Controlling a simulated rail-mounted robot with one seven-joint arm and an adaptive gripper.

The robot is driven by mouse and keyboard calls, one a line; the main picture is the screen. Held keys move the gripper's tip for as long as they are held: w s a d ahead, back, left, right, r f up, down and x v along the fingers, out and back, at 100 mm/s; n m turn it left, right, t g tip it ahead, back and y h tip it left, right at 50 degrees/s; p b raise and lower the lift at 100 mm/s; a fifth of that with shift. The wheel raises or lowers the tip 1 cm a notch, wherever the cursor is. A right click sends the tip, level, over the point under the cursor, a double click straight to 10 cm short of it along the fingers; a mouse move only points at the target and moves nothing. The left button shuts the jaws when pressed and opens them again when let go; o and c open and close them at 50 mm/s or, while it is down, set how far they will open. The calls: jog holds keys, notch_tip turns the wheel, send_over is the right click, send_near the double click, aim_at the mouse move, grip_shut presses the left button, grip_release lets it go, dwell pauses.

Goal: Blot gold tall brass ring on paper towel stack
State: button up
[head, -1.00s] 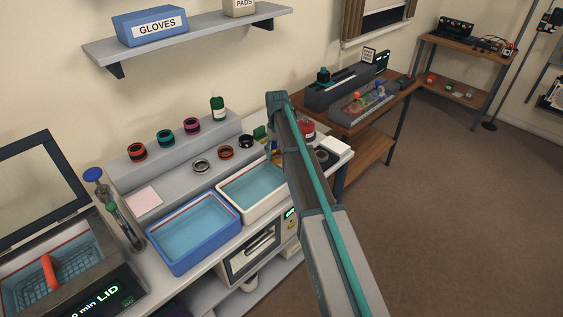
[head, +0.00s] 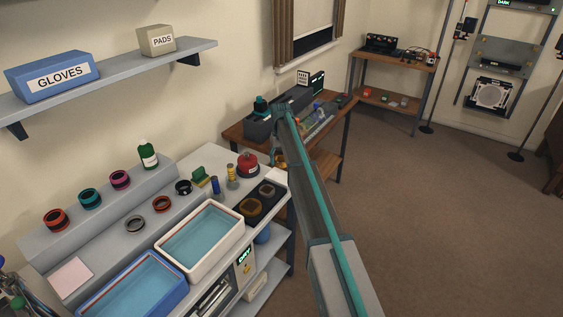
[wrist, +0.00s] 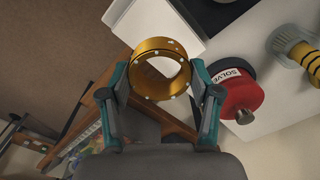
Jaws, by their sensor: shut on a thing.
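The gold brass ring (wrist: 158,46) is held between the two teal fingers of my gripper (wrist: 162,82) in the wrist view. Pale specks like droplets dot its rim. Its open end faces the camera. In the head view, a bit of gold (head: 281,162) shows beside my arm, near the bench's right end. The white paper towel stack (wrist: 140,20) lies behind and above the ring in the wrist view, and the ring overlaps its edge in the picture. In the head view, the stack (head: 277,176) is partly hidden by my arm. I cannot tell how high the ring is above it.
Dark pads (head: 255,205), a white basin (head: 200,240) and a blue basin (head: 140,285) lie along the bench. A wooden table (head: 325,160) stands beyond.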

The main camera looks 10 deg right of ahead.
aim_at(280, 176)
jog(key=shift+a+f+b, duration=0.1)
jog(key=shift+f+b, duration=0.2)
jog(key=shift+f, duration=0.4)
jog(key=shift+f+b, duration=0.9)
jog(key=shift+f, duration=1.45)
jog(key=shift+f, duration=0.4)
jog(key=shift+s+f, duration=0.1)
jog(key=shift+f, duration=0.05)
dwell(0.4)
jog(key=shift+r+p, duration=1.1)
jog(key=shift+r, duration=1.95)
